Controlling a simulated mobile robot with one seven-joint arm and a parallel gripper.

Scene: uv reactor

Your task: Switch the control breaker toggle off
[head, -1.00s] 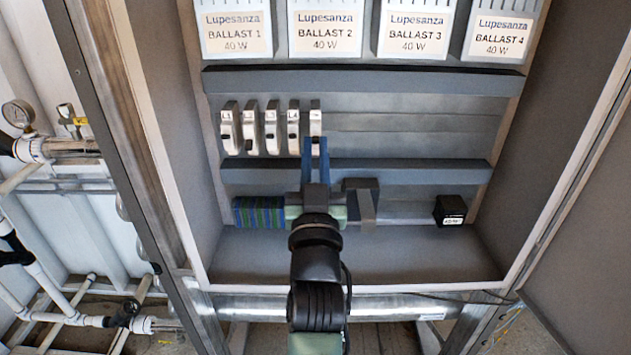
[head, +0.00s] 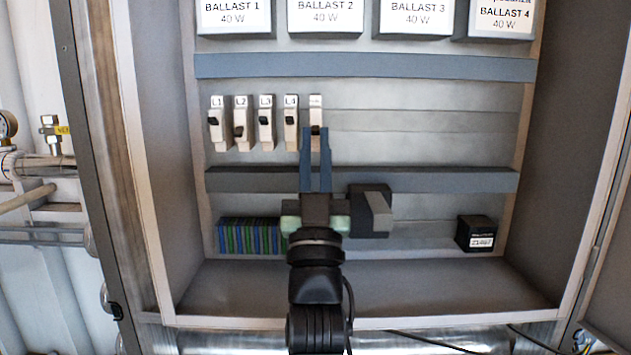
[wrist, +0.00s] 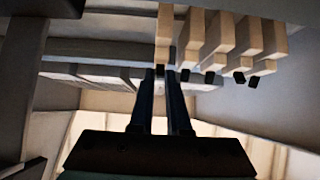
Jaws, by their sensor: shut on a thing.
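The control breaker (head: 316,105) is the rightmost of a row of slim beige breakers, and its label is too small to read. Its dark toggle (head: 315,130) sits around the breaker's lower half, partly hidden by my fingertips. My gripper (head: 316,135) reaches up from below with its two blue fingers nearly together at this toggle, shut on it.
Breakers L1 (head: 218,132), L2 (head: 242,138), L3 (head: 267,135) and L4 (head: 291,135) stand close on the left. Dark rails run above (head: 370,66) and below (head: 430,181) the row. A dark grey block (head: 372,205) sits beside my wrist. The panel right of the breakers is free.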

